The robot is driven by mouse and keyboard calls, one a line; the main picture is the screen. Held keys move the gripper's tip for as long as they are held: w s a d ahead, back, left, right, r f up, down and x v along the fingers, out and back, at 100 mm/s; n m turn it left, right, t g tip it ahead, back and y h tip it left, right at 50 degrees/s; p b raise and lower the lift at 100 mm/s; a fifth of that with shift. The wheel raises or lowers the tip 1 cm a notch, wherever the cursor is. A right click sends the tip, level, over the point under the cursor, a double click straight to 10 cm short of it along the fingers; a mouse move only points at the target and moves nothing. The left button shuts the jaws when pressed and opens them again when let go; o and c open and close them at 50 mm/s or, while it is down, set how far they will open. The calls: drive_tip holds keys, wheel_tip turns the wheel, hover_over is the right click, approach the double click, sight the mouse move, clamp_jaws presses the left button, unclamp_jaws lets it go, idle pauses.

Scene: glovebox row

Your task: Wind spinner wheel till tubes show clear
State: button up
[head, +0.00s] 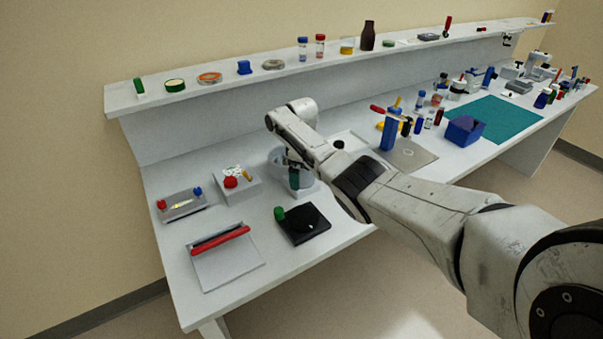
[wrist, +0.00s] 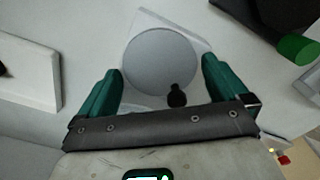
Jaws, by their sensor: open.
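A pale grey round disc (wrist: 158,58), which looks like the spinner wheel, lies below my gripper in the wrist view. A small black knob (wrist: 177,96) sits near its edge, on the side closest to my palm. In the head view a grey round body (head: 306,181) shows at the same place, partly hidden by my gripper. My gripper (head: 293,174) points down over it with its teal fingers open. In the wrist view the fingers stand on either side of the disc, with nothing held between them. I cannot make out any tubes in the spinner.
A black square device with a green knob (head: 303,222) stands in front. A box with a red button (head: 237,184) is at left, with a red-handled grey board (head: 227,262) nearer. A white plate with a black knob (head: 340,143) lies behind. A blue bin (head: 464,130) is farther right.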

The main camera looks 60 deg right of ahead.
drive_tip(key=shift+f, duration=0.15)
drive_tip(key=shift+c, duration=0.3)
drive_tip(key=c, duration=0.7)
drive_tip(key=shift+m, duration=0.4)
drive_tip(key=m, duration=0.4)
drive_tip(key=shift+m, duration=0.3)
drive_tip(key=m, duration=0.5)
drive_tip(key=shift+m, duration=0.3)
drive_tip(key=o, duration=0.8)
drive_tip(key=shift+c, duration=0.2)
